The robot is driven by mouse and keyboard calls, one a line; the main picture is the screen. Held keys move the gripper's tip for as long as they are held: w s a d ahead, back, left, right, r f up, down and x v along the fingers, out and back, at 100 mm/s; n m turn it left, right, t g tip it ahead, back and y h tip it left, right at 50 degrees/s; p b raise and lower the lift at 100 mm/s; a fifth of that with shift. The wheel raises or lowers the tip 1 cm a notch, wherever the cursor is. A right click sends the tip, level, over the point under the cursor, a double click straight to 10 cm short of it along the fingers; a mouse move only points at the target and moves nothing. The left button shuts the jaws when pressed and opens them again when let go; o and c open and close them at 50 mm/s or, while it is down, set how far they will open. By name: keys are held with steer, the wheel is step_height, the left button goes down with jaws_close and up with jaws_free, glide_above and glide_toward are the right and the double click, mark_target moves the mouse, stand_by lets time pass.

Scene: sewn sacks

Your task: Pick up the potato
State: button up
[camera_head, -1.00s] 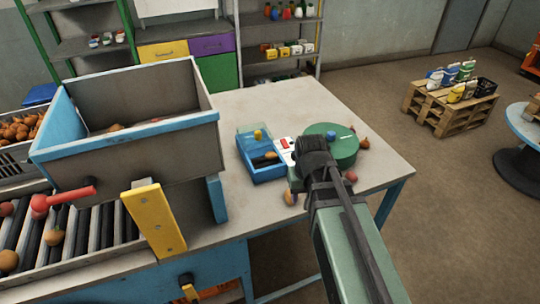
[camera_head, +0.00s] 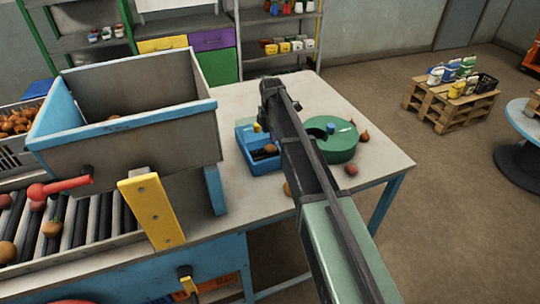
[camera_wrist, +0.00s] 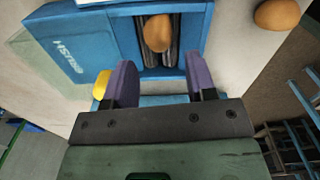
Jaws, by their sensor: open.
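The box (camera_head: 263,167) stands on the table in the head view, partly behind my arm. My gripper (camera_wrist: 160,70) is open, with two purple fingers at the edge of the box. The item on the rollers is ahead of the gap between them, and nothing is held.
A green round device (camera_head: 338,150) stands right of the box, with a reddish round item (camera_head: 351,170) and an onion-like item (camera_head: 364,136) beside it. A grey hopper (camera_head: 130,150) above rollers (camera_head: 75,235) fills the left. The table's back (camera_head: 240,95) is clear.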

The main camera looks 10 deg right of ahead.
mark_target(270, 146)
step_height(270, 146, down, 8)
steer(key=b, duration=0.6)
steer(key=shift+w+a+r, duration=0.15)
steer(key=shift+r, duration=0.1)
steer(key=shift+r+p, duration=0.25)
steer(key=shift+p, duration=0.05)
steer(key=c, duration=0.7)
